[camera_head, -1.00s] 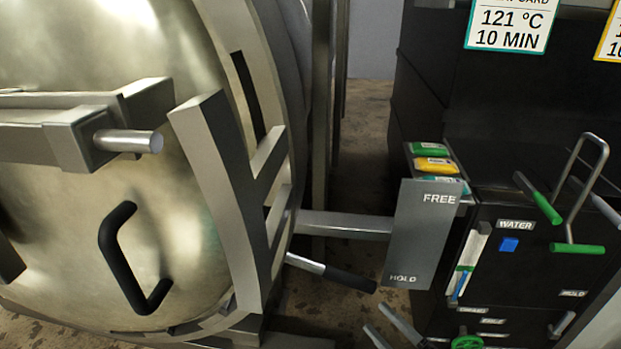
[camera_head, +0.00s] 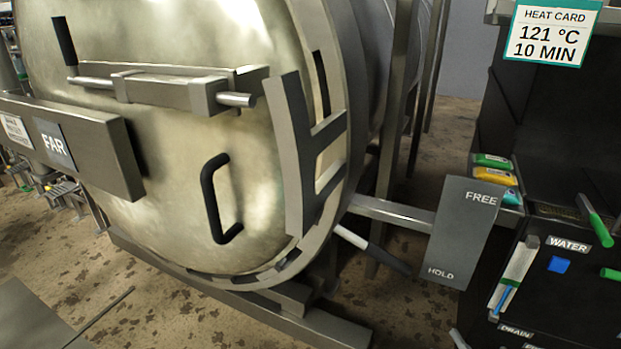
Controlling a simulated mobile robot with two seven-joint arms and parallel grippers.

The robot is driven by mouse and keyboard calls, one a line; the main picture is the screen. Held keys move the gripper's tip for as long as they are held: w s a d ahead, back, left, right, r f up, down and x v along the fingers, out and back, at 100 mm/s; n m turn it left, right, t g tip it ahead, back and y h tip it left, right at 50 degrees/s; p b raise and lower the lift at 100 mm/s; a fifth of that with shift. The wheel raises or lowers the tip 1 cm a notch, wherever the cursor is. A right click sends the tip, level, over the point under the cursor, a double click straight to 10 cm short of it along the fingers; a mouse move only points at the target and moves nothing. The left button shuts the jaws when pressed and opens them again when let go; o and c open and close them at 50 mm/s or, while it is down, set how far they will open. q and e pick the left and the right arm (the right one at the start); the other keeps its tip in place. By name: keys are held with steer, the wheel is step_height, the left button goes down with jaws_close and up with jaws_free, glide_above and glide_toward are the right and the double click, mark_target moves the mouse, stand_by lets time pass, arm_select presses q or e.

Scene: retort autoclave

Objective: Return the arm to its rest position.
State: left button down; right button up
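Neither of my grippers can be made out in the head view. A small grey tip (camera_head: 458,339) shows at the bottom edge, too cut off to tell what it is. The round metal autoclave door (camera_head: 150,130) fills the left half, with a black D-shaped handle (camera_head: 213,198) and a horizontal bar (camera_head: 180,90) across it. The door sits against its frame ring (camera_head: 300,150). A lever with a black grip (camera_head: 375,250) sticks out beside the ring.
A grey FREE/HOLD plate (camera_head: 462,232) stands right of the door, on an arm from the vessel. Behind it is a dark control cabinet (camera_head: 555,120) with a heat card (camera_head: 550,33) and a WATER gauge (camera_head: 515,275). A FAR-marked beam (camera_head: 100,150) crosses at left. Brown floor shows below.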

steer(key=s+a+r+m+g, duration=0.2)
steer(key=s+a+m+g, duration=0.9)
steer(key=s+a+g, duration=0.25)
arm_select(q)
step_height(320, 180, down, 15)
steer(key=s+a+g+p, duration=0.1)
steer(key=s+a+p, duration=0.1)
steer(key=p, duration=0.6)
arm_select(e)
step_height(320, 180, down, 15)
steer(key=d+h, duration=0.1)
steer(key=d, duration=0.1)
arm_select(q)
steer(key=s+a+f+p, duration=0.3)
steer(key=s, duration=0.3)
steer(key=s+a+f+g+y+p, duration=0.1)
steer(key=s+a+f+p, duration=0.2)
steer(key=s, duration=0.3)
arm_select(e)
steer(key=s+d+f+g, duration=0.1)
steer(key=s+d+f, duration=0.1)
steer(key=s, duration=0.4)
steer(key=s+d+f+g, duration=0.1)
steer(key=s+d+f, duration=0.2)
steer(key=s, duration=0.4)
steer(key=shift+d+f+n+h, duration=0.15)
steer(key=shift+f+n+h, duration=0.2)
steer(key=shift+f, duration=0.25)
